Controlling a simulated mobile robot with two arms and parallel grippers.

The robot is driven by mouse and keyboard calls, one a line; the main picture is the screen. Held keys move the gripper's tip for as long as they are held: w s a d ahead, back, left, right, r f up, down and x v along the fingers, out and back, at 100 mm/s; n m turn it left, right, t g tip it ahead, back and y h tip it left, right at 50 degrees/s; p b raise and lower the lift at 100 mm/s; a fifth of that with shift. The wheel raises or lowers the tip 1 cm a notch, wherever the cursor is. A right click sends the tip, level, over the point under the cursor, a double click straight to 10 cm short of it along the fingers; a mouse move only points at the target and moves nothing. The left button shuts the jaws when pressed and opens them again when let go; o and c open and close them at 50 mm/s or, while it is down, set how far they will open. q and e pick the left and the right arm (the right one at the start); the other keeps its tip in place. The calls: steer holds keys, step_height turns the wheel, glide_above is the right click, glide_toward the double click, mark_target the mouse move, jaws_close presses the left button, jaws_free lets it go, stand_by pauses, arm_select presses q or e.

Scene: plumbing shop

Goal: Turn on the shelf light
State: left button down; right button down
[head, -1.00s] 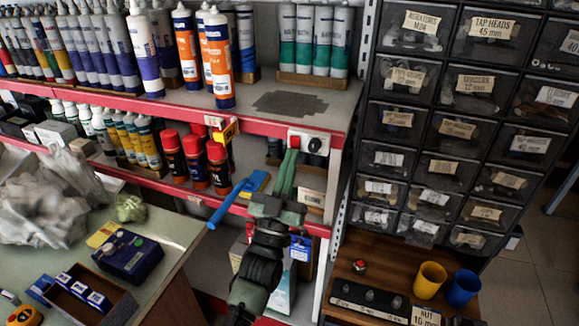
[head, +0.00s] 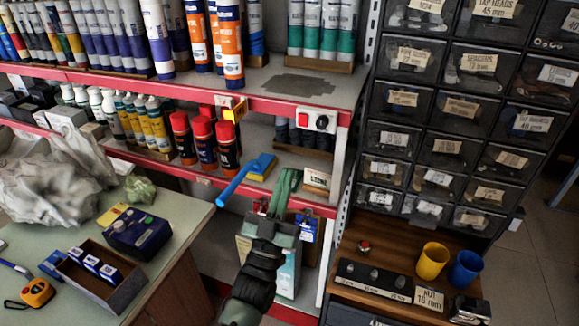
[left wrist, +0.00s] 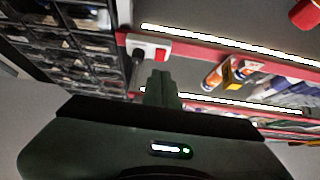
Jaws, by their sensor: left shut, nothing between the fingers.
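The white switch box (head: 316,119) with a red rocker on its left and a dark round part on its right sits on the red shelf edge at the shelf's right end. It also shows in the left wrist view (left wrist: 149,48). My left gripper (head: 288,172) is shut and empty, below the switch box and apart from it. In the left wrist view its fingers (left wrist: 160,78) point up toward the box. Bright white light strips (left wrist: 225,45) run under the shelf edges there. My right gripper is not in view.
A blue-handled brush (head: 245,178) and a small label card (head: 317,180) lie on the lower shelf near my left gripper. Red-capped cans (head: 203,141) stand to the left. A drawer cabinet (head: 446,109) stands at right. A workbench (head: 180,220) is at lower left.

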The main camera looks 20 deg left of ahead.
arm_select(q)
steer(key=v, duration=0.3)
steer(key=shift+f, duration=0.25)
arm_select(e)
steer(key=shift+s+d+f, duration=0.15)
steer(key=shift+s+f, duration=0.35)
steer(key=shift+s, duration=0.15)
arm_select(q)
steer(key=shift+w, duration=0.1)
